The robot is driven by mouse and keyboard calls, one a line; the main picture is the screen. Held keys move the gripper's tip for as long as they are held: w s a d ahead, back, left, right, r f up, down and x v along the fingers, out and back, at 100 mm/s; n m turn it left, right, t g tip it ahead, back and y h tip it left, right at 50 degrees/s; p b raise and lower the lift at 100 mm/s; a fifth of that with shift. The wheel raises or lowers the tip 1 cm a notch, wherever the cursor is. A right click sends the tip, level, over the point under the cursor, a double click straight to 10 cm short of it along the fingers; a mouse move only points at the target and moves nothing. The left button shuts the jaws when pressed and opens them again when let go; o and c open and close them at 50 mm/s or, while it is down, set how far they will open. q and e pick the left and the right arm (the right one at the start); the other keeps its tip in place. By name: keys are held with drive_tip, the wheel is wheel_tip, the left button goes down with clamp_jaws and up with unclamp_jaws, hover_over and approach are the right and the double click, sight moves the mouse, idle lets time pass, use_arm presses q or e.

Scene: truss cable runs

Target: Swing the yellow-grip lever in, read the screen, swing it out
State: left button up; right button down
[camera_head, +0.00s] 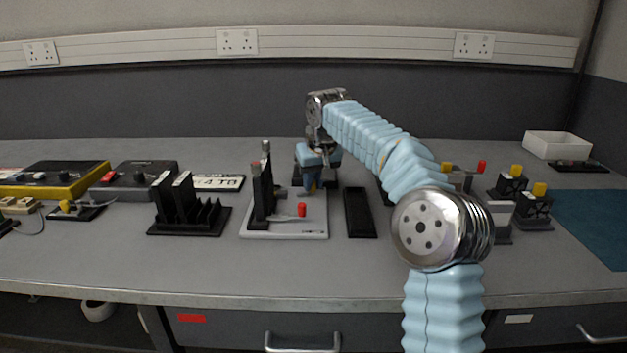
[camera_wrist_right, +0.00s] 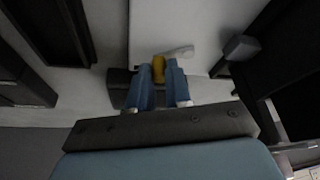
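My right gripper (camera_head: 313,186) is at the far right corner of a pale base plate (camera_head: 285,229). Its blue fingers (camera_wrist_right: 158,88) are close together on either side of a yellow grip, with no clear gap between fingers and grip. The yellow grip (camera_wrist_right: 158,67) shows at the fingertips, beside a pale lever arm (camera_wrist_right: 179,51); in the head view the gripper mostly hides it. A black upright panel (camera_head: 262,193) stands on the plate's left, and a red grip (camera_head: 301,210) lies at its front. No lit screen or reading can be made out. My left gripper is out of view.
A black ribbed stand (camera_head: 187,212) is left of the plate, and a dark tray (camera_head: 359,213) is right of it. A lettered plate (camera_head: 217,183) lies behind. Yellow-knobbed blocks (camera_head: 534,207) stand at the right. The table's front strip is clear.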

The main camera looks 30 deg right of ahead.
drive_tip(key=shift+w+d+n+y, duration=0.1)
drive_tip(key=shift+w+n+y, duration=0.15)
drive_tip(key=shift+n, duration=0.5)
drive_tip(key=shift+w+n+y, duration=0.15)
drive_tip(key=shift+n+y, duration=0.2)
drive_tip(key=shift+n, duration=0.4)
drive_tip(key=c, duration=1.1)
unclamp_jaws()
drive_tip(key=shift+o, duration=0.2)
drive_tip(key=shift+r, duration=0.1)
